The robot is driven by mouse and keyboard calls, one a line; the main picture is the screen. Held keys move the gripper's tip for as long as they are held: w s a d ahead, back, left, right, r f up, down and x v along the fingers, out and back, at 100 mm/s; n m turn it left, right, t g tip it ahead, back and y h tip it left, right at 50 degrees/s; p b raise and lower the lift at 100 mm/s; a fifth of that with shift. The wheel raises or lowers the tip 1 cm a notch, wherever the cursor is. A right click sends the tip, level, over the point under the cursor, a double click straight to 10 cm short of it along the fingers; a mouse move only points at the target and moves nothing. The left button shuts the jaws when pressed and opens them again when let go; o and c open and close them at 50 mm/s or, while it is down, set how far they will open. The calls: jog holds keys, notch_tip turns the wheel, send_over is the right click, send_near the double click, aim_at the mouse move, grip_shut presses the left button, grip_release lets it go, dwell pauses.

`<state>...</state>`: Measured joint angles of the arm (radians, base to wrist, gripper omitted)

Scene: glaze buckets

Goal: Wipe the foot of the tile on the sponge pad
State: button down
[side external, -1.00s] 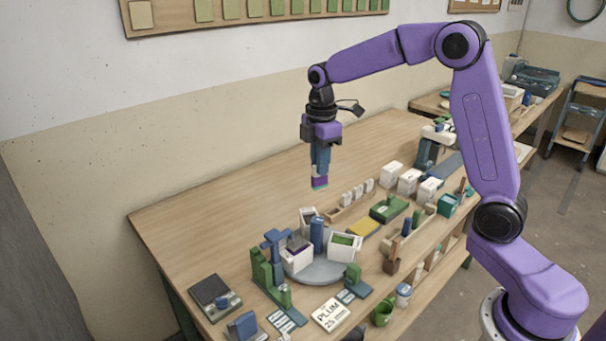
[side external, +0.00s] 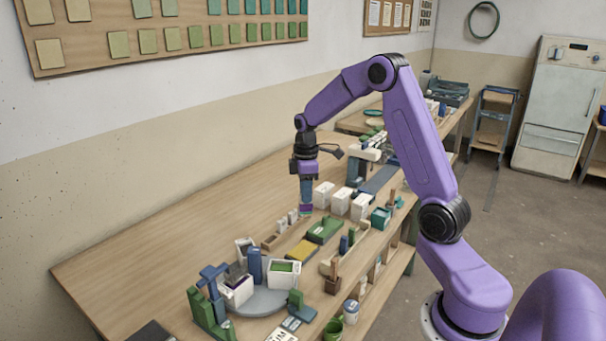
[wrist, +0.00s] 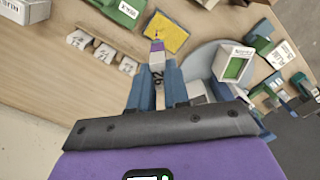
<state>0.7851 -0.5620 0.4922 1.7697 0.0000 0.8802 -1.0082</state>
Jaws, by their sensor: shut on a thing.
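My gripper (side external: 306,198) points down with its blue fingers shut on a small tile (side external: 306,209). The tile's lower end is purple in the side view. In the wrist view the fingers (wrist: 157,92) clasp the tile (wrist: 158,69), which bears a "92" mark and has a purple band near its far end. The yellow sponge pad (side external: 300,251) lies flat on the table. It also shows in the wrist view (wrist: 166,32), where the tile's tip overlaps its lower left edge. In the side view the tile hangs apart from the pad, behind it.
A green box (side external: 324,230) lies beside the pad. A low rack with small white labelled pieces (wrist: 103,53) is close to the tile. White bins (side external: 323,194) stand beyond. A round grey turntable (side external: 262,302) holds buckets in front. The table's left side is clear.

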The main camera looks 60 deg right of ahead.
send_near(299, 252)
jog(key=shift+d+f, duration=0.4)
jog(key=shift+d, duration=0.45)
jog(key=shift+d+f, duration=0.4)
jog(key=shift+d, duration=0.45)
jog(key=shift+f, duration=0.6)
dwell(0.3)
jog(key=shift+a, duration=0.2)
dwell(0.7)
jog(key=shift+s+a, duration=0.1)
jog(key=shift+a, duration=0.75)
jog(key=shift+a, duration=0.1)
jog(key=shift+a, duration=0.7)
jog(key=shift+d, duration=0.1)
